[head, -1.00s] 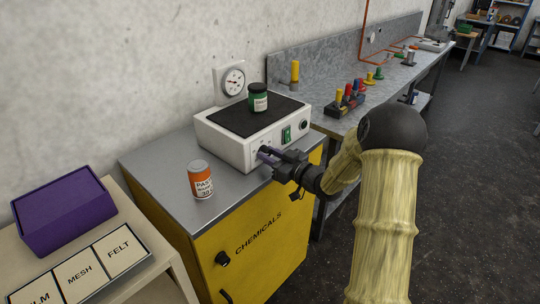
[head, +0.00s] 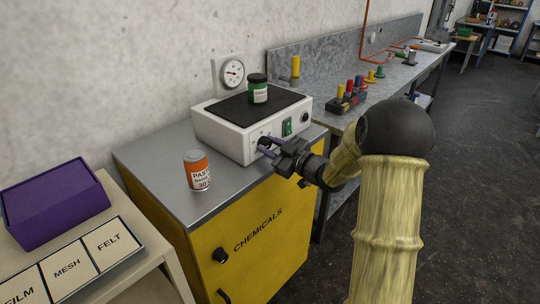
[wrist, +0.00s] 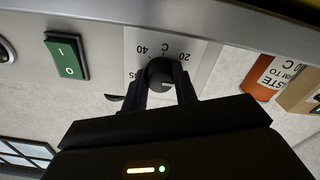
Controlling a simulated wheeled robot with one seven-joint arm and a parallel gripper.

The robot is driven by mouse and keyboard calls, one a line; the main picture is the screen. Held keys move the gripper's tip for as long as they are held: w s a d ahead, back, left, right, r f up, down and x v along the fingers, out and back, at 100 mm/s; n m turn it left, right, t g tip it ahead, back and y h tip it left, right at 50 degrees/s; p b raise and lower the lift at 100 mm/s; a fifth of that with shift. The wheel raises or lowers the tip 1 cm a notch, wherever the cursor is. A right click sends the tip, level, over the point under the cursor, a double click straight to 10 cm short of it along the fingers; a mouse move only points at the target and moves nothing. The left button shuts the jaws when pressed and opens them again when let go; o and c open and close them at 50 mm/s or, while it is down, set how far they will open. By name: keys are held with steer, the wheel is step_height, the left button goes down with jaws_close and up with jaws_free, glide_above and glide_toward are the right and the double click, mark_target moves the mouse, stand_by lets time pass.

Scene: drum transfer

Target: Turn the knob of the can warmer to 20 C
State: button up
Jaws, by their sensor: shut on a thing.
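The can warmer (head: 228,137) is a white box with a black top plate, standing on the yellow cabinet. Its black knob (wrist: 160,72) is on the front face, on a pale scale; marks like 20, 40 and 35 and a C show around it in the wrist view. My gripper (wrist: 163,92) is shut on the knob, with one dark finger on each side. The fingers also reach the knob in the head view (head: 267,149). The knob's pointer cannot be read clearly. A green rocker switch (wrist: 66,56) sits beside the scale; it also shows in the head view (head: 287,127).
A green can (head: 258,93) stands on the warmer's plate. An orange paste can (head: 197,171) stands on the cabinet top (head: 160,165), left of my gripper. A purple box (head: 55,203) is at the far left.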

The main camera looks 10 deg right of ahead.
steer(key=n+b, duration=0.3)
steer(key=b, duration=0.1)
steer(key=n+b, duration=0.2)
steer(key=shift+f+n+b, duration=0.3)
steer(key=shift+b, duration=0.1)
steer(key=n+b, duration=0.3)
steer(key=shift+r+b, duration=0.2)
steer(key=shift+b, duration=0.1)
steer(key=shift+r, duration=0.1)
steer(key=o, duration=1)
steer(key=shift+c, duration=0.2)
steer(key=shift+d, duration=0.1)
steer(key=v, duration=1.7)
steer(key=shift+s+p, duration=0.15)
steer(key=shift+p, duration=0.3)
